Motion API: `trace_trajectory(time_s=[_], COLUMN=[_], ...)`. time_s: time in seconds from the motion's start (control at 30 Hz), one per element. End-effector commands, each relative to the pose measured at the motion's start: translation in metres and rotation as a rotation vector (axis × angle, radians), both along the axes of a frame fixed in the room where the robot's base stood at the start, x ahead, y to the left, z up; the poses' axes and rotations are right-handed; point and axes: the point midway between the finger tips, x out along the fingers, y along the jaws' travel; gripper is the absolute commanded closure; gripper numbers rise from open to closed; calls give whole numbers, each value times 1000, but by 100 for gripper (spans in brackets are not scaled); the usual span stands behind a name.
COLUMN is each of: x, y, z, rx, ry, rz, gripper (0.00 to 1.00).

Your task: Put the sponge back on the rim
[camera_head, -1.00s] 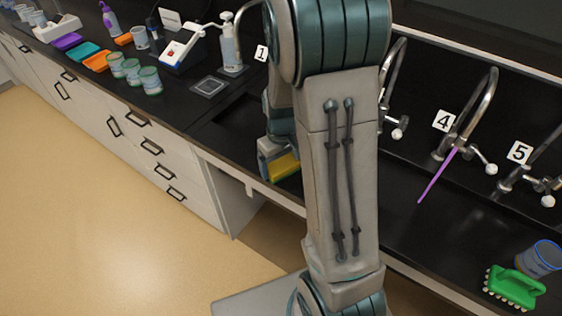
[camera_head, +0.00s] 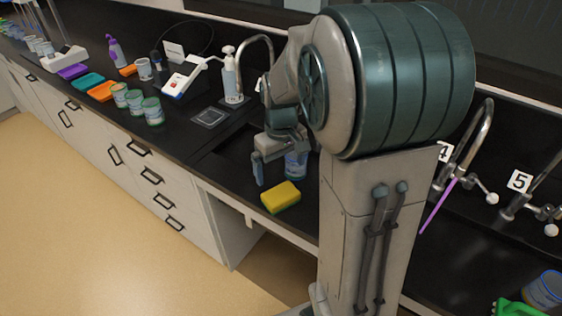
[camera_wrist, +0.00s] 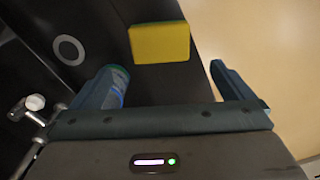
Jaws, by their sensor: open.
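The yellow sponge (camera_head: 281,197) lies flat on the black front rim (camera_head: 228,182) of the sink counter. In the wrist view the sponge (camera_wrist: 160,43) is ahead of the fingertips, beside the counter's edge. My gripper (camera_head: 274,172) is open and empty, just behind and above the sponge in the head view. In the wrist view my gripper (camera_wrist: 167,78) has its two fingers spread wide, with a visible gap to the sponge. In the head view my arm hides part of the gripper and the sink behind it.
A blue cup (camera_head: 296,164) stands close by the gripper; it shows against the left finger in the wrist view (camera_wrist: 121,80). A tap (camera_wrist: 30,105) is at the wrist view's left. A soap bottle (camera_head: 231,80) and several jars (camera_head: 152,110) stand left. The floor is clear.

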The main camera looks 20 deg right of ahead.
Motion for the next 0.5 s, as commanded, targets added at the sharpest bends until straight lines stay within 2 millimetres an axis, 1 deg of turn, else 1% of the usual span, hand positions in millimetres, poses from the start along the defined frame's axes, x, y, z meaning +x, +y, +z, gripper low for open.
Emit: trace_trajectory(time_s=[0.03, 0.17, 0.27, 0.37, 0.5], x=[0, -2, -12, -33, -70], y=[0, 1, 5, 13, 25], z=[6, 15, 24, 36, 52], rx=[0, 1, 7, 16, 28], ry=[-3, -5, -26, -63, -133], rz=[0, -3, -17, -44, -96], gripper=[0, 0, 0, 0, 0])
